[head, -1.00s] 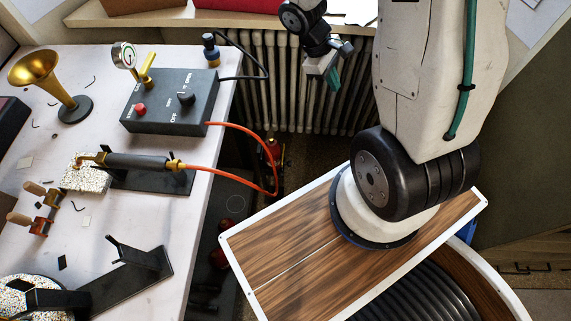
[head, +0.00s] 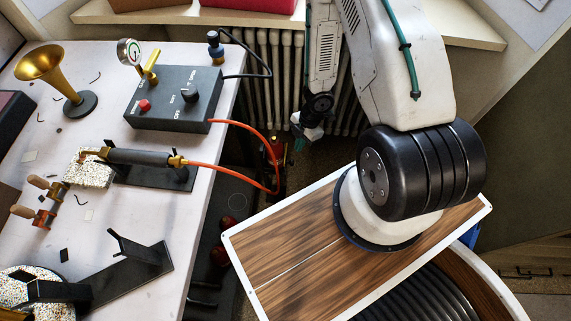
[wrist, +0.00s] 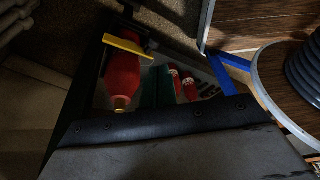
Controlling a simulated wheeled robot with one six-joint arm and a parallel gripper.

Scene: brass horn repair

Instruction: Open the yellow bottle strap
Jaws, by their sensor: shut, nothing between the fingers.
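In the wrist view, a red bottle (wrist: 121,80) with a brass-coloured end lies in a dark frame, and the yellow strap (wrist: 126,47) crosses over it. The strap looks closed across the bottle. In the head view, the red bottle (head: 271,150) shows small and partly hidden beside the bench, near the orange hose. My gripper (head: 299,143) hangs just right of it, above the floor. Its green fingers (wrist: 157,87) also show in the wrist view, right of the bottle and apart from the strap. They are shut and empty.
The white bench (head: 195,215) at left holds a grey control box (head: 172,98), a torch (head: 140,156) on a stand and a brass horn (head: 45,67). An orange hose (head: 272,135) loops off the bench edge near my gripper. A radiator (head: 270,80) stands behind.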

